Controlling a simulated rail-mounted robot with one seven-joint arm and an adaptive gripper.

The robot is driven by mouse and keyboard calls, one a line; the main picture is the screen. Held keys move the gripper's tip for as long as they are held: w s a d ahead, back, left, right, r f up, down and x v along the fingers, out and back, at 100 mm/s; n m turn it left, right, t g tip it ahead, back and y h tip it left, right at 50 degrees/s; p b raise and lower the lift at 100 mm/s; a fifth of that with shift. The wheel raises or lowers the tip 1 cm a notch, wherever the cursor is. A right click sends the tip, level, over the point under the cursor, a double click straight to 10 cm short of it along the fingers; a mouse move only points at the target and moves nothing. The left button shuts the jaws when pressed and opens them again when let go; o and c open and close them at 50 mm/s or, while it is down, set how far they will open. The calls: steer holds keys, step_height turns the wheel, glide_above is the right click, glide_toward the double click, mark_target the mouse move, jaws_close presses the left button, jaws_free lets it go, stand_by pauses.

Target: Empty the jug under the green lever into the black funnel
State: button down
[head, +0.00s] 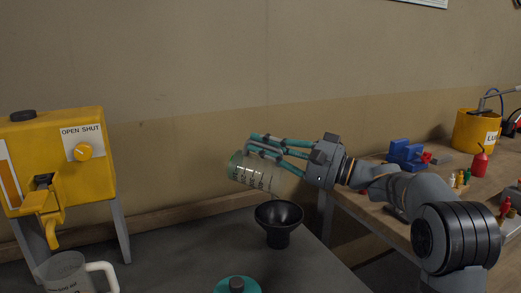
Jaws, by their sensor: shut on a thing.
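My gripper (285,147) has teal fingers shut on a clear jug (262,177) with dark markings and a greenish left end. The jug is tilted far over, nearly on its side, with its right end lower, above the black funnel (279,216). The funnel stands upright on the dark bench, its wide mouth just below the jug's right end. I cannot make out a stream or how much liquid is in the jug. No green lever is in view.
A yellow drum (88,150) with a yellow lever (47,207) stands on a grey stand at left. A white-handled jug (66,272) is below it. A teal object with a dark knob (237,286) is at the front edge. A wooden bench (375,200) with small items is at right.

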steer(key=shift+s+d+r+t+y+b, duration=0.2)
steer(key=shift+d+r+t+y+b, duration=0.25)
steer(key=shift+b, duration=0.95)
steer(key=shift+d+f+g, duration=0.1)
steer(key=shift+f+g, duration=0.05)
steer(key=shift+g, duration=0.2)
stand_by(1.7)
